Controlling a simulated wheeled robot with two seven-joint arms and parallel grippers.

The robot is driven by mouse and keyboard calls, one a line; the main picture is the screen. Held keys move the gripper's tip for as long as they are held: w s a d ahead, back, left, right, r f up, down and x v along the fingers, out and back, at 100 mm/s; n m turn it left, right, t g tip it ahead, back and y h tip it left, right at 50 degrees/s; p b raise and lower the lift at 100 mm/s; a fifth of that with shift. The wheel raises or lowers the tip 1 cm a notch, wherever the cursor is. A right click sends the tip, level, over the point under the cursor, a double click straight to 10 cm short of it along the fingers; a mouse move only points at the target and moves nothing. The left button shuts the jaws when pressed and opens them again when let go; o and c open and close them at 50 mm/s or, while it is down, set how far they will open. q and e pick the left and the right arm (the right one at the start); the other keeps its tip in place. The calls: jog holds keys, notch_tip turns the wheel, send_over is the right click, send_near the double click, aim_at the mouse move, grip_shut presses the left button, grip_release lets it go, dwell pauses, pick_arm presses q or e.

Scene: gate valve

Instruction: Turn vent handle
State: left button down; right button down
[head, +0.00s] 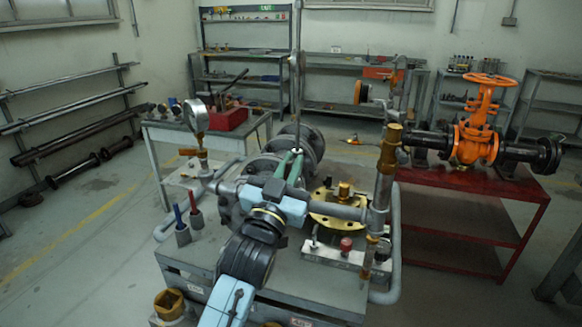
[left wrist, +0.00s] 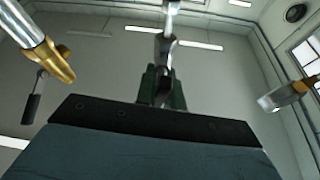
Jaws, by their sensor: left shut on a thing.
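My left gripper (head: 291,164) has its green fingers raised over the middle of the pipe rig. It is shut on a slim grey metal handle (left wrist: 166,48), which stands up from between the fingers (left wrist: 160,86) in the left wrist view. In the head view a thin upright grey bar (head: 297,95) rises from the same place; I take it to be the vent handle. The fingers hide its lower end. My right gripper is not in view.
The rig table (head: 320,278) carries a pressure gauge (head: 196,117), pipes and a brass flange (head: 338,209) close around my left arm. An orange gate valve (head: 477,137) stands on a red table (head: 460,180) at right. Shelves line the back wall.

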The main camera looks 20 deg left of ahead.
pick_arm(q)
jog(key=shift+r+n, duration=0.15)
jog(key=shift+n, duration=0.25)
jog(key=c, duration=1.5)
grip_release()
jog(key=shift+s, duration=0.1)
jog(key=d+b+v, duration=0.1)
jog(key=v, duration=1.2)
jog(key=shift+a, duration=0.35)
jog(key=shift+s, duration=0.1)
